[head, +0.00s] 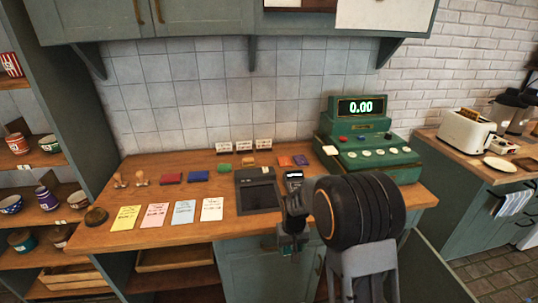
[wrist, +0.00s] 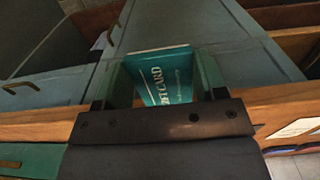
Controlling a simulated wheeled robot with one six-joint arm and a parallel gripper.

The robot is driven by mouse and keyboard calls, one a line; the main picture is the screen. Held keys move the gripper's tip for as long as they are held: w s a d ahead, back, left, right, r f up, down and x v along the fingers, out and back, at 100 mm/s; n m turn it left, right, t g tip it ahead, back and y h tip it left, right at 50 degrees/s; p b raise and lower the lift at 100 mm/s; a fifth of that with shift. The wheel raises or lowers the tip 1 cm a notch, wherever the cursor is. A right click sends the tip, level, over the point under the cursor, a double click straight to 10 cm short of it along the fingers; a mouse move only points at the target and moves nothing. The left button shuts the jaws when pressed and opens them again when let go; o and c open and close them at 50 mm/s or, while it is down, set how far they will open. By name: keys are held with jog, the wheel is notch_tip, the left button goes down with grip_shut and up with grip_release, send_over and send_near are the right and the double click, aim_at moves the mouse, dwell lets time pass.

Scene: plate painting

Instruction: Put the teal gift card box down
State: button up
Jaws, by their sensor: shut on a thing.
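The teal gift card box (wrist: 172,76) is between the two green fingers of my gripper (wrist: 165,82) in the wrist view, with part of the lettering "GIFT CARD" showing. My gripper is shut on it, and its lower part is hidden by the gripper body. In the head view my gripper (head: 290,245) hangs in front of the wooden counter (head: 180,235), near its front edge and before the cabinet doors. The box itself is hard to make out there.
A black tray-like device (head: 257,190) and a card terminal (head: 293,178) stand behind my gripper. A green cash register (head: 367,140) is at the right. Coloured papers, including a white one (head: 212,209), lie left. Small coloured boxes, including a green one (head: 225,168), line the back.

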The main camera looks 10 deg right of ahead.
jog(key=shift+m, duration=0.9)
jog(key=r, duration=0.2)
jog(key=w+r, duration=0.1)
jog(key=r, duration=0.1)
jog(key=w+r+b, duration=0.1)
jog(key=r, duration=0.1)
jog(key=shift+d, duration=0.3)
notch_tip(320, 180, up, 9)
jog(key=m, duration=0.2)
jog(key=shift+w+d+m, duration=0.35)
jog(key=shift+m, duration=0.05)
